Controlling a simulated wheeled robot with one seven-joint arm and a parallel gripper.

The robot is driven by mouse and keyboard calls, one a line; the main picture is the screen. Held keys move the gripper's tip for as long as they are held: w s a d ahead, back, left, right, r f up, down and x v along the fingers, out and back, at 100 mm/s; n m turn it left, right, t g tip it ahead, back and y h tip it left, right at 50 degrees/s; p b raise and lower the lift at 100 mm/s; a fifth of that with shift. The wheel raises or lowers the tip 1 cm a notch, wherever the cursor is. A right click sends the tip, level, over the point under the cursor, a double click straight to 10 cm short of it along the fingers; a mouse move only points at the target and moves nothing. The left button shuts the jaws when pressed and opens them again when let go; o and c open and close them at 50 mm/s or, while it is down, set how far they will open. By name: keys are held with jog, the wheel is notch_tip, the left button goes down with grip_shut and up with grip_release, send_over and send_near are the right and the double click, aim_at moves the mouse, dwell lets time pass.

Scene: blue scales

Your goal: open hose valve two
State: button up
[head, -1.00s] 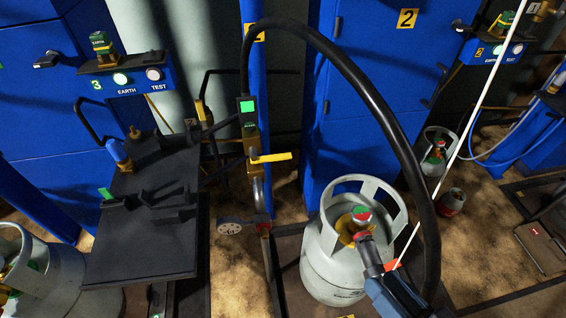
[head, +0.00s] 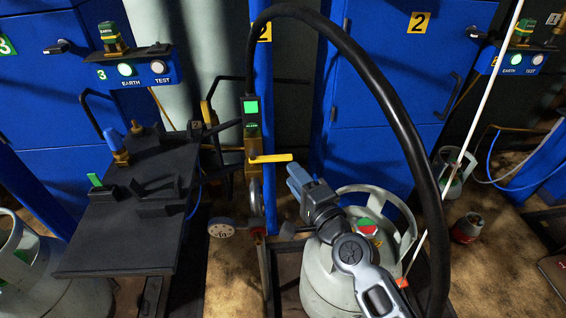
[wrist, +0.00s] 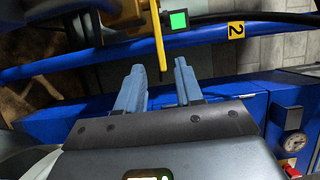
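The hose valve (head: 252,148) is a brass body with a yellow lever (head: 270,158) on the blue post marked 2. The lever points right, roughly level, in the head view. In the wrist view the yellow lever (wrist: 160,42) hangs down ahead of the gap between my fingers. My gripper (head: 296,174) is just right of the lever tip in the head view. In the wrist view my gripper (wrist: 158,70) is open, with two blue fingers apart and nothing held. I cannot tell whether a finger touches the lever.
A black hose (head: 372,72) arches over my arm. A grey gas cylinder (head: 318,262) stands beneath it. A blue cabinet (head: 375,105) is behind. A dark platform (head: 120,240) with small valves is at left. A round gauge (head: 222,229) sits below the valve.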

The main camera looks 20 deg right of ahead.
aim_at(282, 161)
jog(key=shift+w+a, duration=0.15)
jog(key=shift+w, duration=1.85)
jog(key=shift+w+a, duration=0.15)
jog(key=shift+w, duration=1.8)
grip_shut()
